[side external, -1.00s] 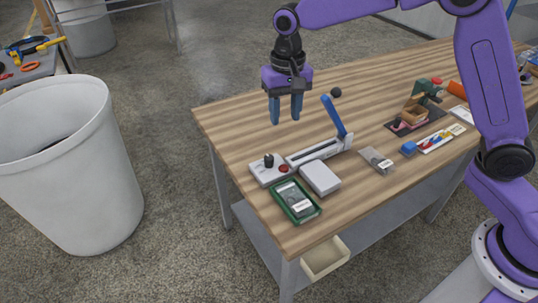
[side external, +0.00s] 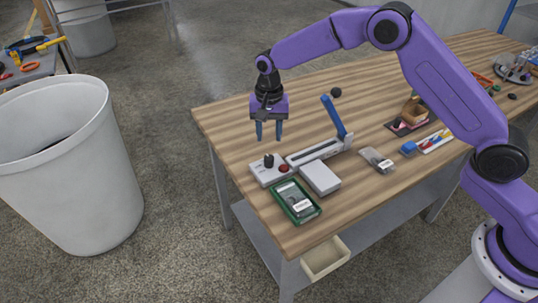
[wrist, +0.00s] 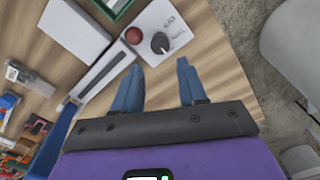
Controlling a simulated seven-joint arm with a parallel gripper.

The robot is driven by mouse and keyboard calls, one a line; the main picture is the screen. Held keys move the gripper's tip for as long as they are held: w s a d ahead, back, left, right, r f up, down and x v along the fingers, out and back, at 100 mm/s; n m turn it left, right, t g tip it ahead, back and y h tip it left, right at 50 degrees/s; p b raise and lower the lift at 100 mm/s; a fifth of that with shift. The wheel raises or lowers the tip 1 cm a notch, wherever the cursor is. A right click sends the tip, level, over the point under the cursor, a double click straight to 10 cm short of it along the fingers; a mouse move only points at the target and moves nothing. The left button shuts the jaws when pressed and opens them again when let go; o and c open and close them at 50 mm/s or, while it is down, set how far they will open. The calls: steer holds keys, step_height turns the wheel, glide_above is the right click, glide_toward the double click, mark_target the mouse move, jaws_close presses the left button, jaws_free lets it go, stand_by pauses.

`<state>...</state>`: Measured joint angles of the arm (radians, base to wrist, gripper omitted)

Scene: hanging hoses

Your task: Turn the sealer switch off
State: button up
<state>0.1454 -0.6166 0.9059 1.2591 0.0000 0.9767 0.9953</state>
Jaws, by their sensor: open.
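The sealer (side external: 315,152) is a long grey-white unit on the wooden table, with a raised blue lever arm (side external: 334,116). Its control box (side external: 262,173) at the left end carries a black knob switch (side external: 269,160) and a red button (side external: 283,168). In the wrist view the black knob (wrist: 160,43) sits ahead of the fingertips, with the red button (wrist: 134,35) left of it. The knob's setting is too small to read. My gripper (side external: 268,135) is open and empty, pointing down above and behind the control box; its blue fingers (wrist: 158,72) are apart from it.
A white box (side external: 320,178) and a green-framed tray (side external: 297,201) lie in front of the sealer. A small packet (side external: 377,160) and coloured items (side external: 432,141) are to the right. A large white bin (side external: 70,165) stands left of the table. The table behind the sealer is mostly clear.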

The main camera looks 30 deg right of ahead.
mark_target(269, 157)
step_height(269, 157, down, 9)
steer(key=shift+r, duration=0.1)
stand_by(0.4)
steer(key=c, duration=0.7)
